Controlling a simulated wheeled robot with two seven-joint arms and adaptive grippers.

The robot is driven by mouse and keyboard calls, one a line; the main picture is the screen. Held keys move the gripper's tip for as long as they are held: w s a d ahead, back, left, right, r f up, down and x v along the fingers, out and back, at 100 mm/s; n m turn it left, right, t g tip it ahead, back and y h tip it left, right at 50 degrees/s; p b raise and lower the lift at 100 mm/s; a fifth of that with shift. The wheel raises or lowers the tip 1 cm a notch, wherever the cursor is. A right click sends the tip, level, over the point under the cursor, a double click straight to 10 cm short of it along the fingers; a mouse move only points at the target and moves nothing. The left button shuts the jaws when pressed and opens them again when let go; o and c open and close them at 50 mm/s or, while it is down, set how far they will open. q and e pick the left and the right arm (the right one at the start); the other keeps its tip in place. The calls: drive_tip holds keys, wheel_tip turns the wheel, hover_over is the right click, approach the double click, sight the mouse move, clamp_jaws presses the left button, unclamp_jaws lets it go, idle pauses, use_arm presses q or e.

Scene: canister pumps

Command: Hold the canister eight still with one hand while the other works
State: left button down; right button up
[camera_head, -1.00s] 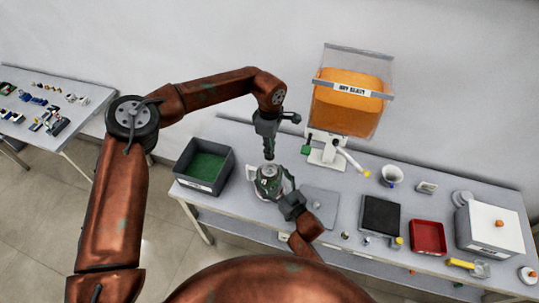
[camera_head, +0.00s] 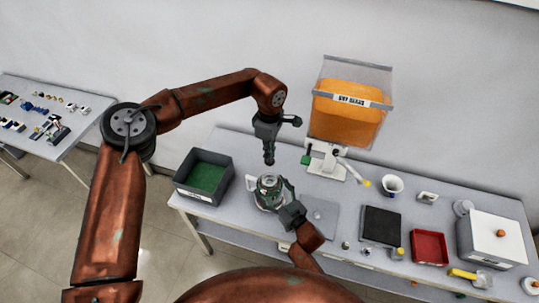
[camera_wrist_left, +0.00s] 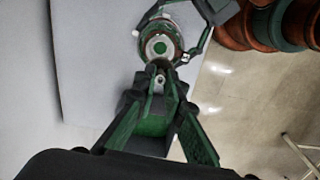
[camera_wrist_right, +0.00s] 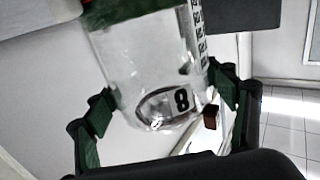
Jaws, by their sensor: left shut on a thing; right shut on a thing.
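Canister eight (camera_head: 267,187) stands on the table, a clear jar with a metal top. In the right wrist view, its clear wall (camera_wrist_right: 135,70) bears a black "8" label. My right gripper (camera_head: 284,191) is shut around the canister from the right side. Its fingers (camera_wrist_right: 165,90) flank the jar in the right wrist view. My left gripper (camera_head: 269,161) points down just above the canister's top. In the left wrist view, its fingers (camera_wrist_left: 160,80) close on a small metallic piece, too small to identify. The canister's round top (camera_wrist_left: 158,46) shows beyond the fingertips.
A dark bin with a green inside (camera_head: 230,172) stands left of the canister. An orange-filled hopper (camera_head: 345,118) stands behind right. A dark pad (camera_head: 380,225), a red tray (camera_head: 430,247), a white cup (camera_head: 391,185) and a white box (camera_head: 495,238) lie to the right.

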use_arm(q)
drive_tip(key=shift+r, duration=1.35)
drive_tip(key=shift+r, duration=0.35)
drive_tip(key=shift+r, duration=0.35)
drive_tip(key=shift+r, duration=0.2)
use_arm(e)
drive_tip(key=o, duration=1.6)
drive_tip(key=v, duration=1.2)
